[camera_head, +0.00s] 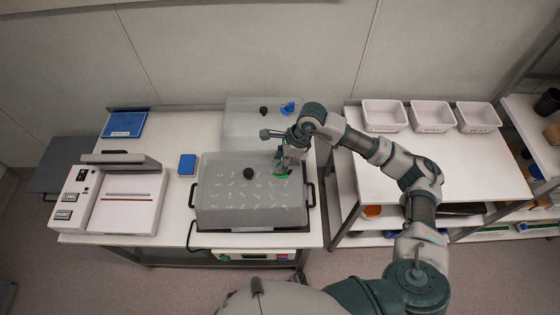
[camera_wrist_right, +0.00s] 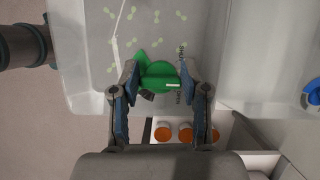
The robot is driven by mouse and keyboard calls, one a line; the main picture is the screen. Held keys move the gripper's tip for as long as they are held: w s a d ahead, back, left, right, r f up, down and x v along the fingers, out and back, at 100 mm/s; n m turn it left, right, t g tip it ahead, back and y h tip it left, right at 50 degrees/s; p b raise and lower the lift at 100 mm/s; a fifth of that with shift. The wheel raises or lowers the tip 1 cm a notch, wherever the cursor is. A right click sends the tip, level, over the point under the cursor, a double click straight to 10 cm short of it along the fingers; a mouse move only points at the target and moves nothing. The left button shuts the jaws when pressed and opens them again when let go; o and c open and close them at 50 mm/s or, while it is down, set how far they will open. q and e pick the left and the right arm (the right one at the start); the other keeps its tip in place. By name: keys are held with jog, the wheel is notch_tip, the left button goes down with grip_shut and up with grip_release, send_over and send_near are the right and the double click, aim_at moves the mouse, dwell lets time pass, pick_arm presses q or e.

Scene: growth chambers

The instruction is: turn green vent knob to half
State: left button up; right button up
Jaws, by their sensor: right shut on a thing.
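The green vent knob (camera_wrist_right: 158,76) sits on the clear lid of the front growth chamber (camera_head: 225,209). It is round with a pale line on its face and a pointed green part at its left in the wrist view. In the head view the green knob (camera_head: 281,172) is partly hidden by my right gripper (camera_head: 282,160). In the wrist view my right gripper (camera_wrist_right: 158,88) has one finger at each side of the knob and is shut on it. Small dark lettering on the lid is partly covered by the right finger. My left gripper is not in view.
A black knob (camera_head: 248,173) stands on the same lid, with seedlings beneath. A second clear chamber (camera_head: 236,125) with a blue knob (camera_head: 288,108) is behind. A white device (camera_head: 117,213) stands at left. White bins (camera_head: 384,126) stand on the right table (camera_head: 440,165), its middle clear.

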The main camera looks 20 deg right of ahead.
jog(key=shift+s+f+m, duration=0.15)
jog(key=shift+f+m, duration=0.05)
jog(key=shift+m, duration=0.2)
jog(key=o, duration=1.2)
jog(key=shift+c, duration=0.2)
jog(key=shift+r, duration=0.1)
jog(key=shift+d+r, duration=0.1)
jog(key=shift+r, duration=0.15)
jog(key=v, duration=1.1)
jog(key=shift+r, duration=0.2)
jog(key=shift+s, duration=0.1)
